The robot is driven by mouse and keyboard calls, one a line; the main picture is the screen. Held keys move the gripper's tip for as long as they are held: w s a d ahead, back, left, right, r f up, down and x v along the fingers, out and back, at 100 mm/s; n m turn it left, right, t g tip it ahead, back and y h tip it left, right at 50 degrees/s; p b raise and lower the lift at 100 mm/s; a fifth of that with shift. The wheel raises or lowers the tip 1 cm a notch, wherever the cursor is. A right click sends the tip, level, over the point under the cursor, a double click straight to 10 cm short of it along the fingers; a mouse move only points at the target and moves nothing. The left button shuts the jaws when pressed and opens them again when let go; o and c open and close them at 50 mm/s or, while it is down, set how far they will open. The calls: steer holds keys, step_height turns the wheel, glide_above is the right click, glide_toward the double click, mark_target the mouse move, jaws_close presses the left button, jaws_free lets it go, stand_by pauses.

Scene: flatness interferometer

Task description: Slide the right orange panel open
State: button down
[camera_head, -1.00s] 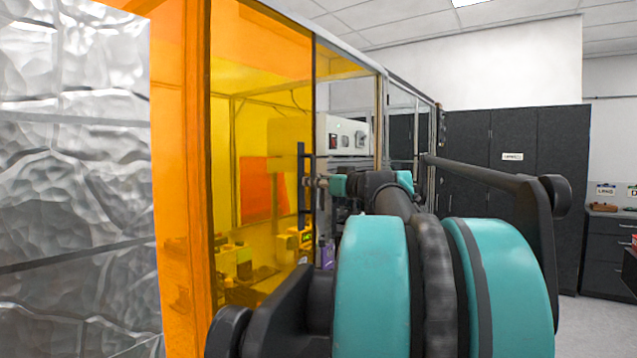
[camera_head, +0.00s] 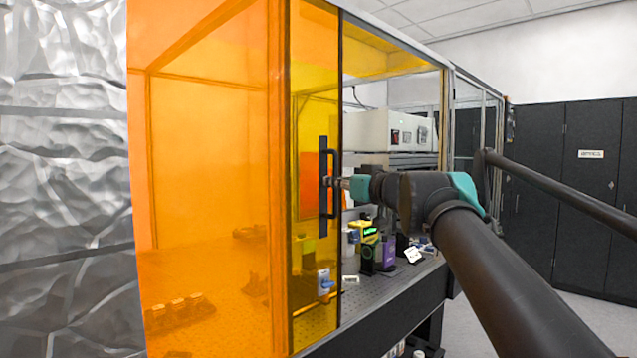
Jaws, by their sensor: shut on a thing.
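The right orange panel (camera_head: 314,245) is a see-through sheet on the front of the enclosure, with a dark vertical bar handle (camera_head: 324,187) near its right edge. My gripper (camera_head: 335,184) is at the middle of this handle, reaching it from the right, and is shut on it. The fingertips are small and partly hidden against the handle. The panel overlaps an orange panel (camera_head: 205,190) to its left. To the right of the panel's edge there is an opening through which the bench inside shows unfiltered.
A perforated optical bench (camera_head: 375,304) carries several small instruments, with a white box unit (camera_head: 392,131) behind. Crinkled silver foil (camera_head: 65,180) covers the left side. Dark cabinets (camera_head: 535,190) stand at the back right. Bare floor (camera_head: 590,315) shows at the lower right.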

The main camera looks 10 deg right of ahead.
steer(key=c, duration=1.6)
jaws_free()
steer(key=shift+v, duration=3.75)
